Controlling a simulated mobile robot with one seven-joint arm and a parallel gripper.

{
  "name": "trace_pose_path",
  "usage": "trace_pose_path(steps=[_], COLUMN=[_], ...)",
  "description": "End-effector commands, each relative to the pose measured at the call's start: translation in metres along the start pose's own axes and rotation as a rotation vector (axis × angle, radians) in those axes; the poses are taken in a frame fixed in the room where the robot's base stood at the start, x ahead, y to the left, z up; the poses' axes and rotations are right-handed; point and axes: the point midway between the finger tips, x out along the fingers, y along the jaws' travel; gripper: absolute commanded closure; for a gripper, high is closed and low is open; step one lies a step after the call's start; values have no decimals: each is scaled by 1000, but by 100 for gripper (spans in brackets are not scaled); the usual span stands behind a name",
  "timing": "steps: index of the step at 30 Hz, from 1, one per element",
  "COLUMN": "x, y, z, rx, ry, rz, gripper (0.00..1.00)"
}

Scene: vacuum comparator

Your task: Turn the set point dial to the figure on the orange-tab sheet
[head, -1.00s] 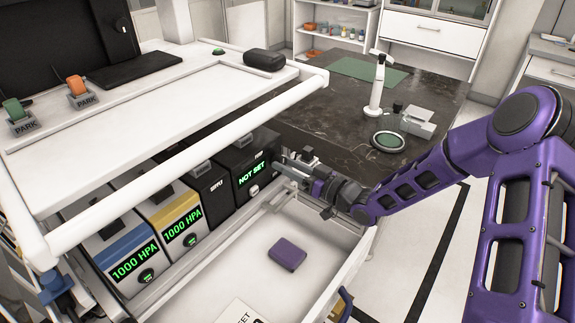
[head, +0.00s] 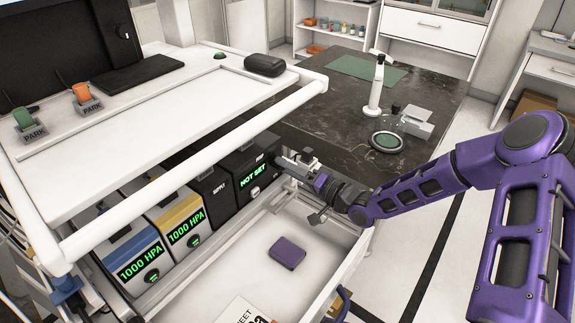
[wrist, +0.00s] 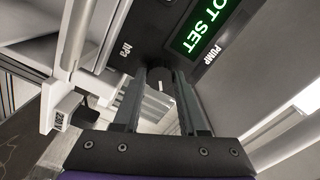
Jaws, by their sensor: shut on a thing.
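The black pump unit (head: 228,204) sits in a row at the back of the open white drawer. Its green display (head: 253,175) reads NOT SET and also shows, tilted, in the wrist view (wrist: 205,22). My gripper (wrist: 168,82) is shut on a dark round dial (wrist: 161,75) on the unit's front, beside a small hPa mark. In the head view, my gripper (head: 285,163) is at the unit's right end and hides the dial. A white sheet (head: 240,311) in the drawer is cut off by the bottom edge; its figure and any orange tab cannot be made out.
A blue-topped unit (head: 128,245) and a yellow-topped unit (head: 180,218) both show 1000 HPA. A purple block (head: 288,252) lies on the drawer floor. A white rail (head: 200,168) runs above the units. A dark bench (head: 330,120) with glassware stands behind.

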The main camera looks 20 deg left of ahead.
Motion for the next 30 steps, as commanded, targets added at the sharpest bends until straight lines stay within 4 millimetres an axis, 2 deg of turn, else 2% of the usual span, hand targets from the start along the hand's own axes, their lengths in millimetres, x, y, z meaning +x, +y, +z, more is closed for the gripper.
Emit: trace_pose_path(steps=[30], x=[0], y=[0], z=[0], rx=[940], ry=[0], rz=[0], gripper=[100])
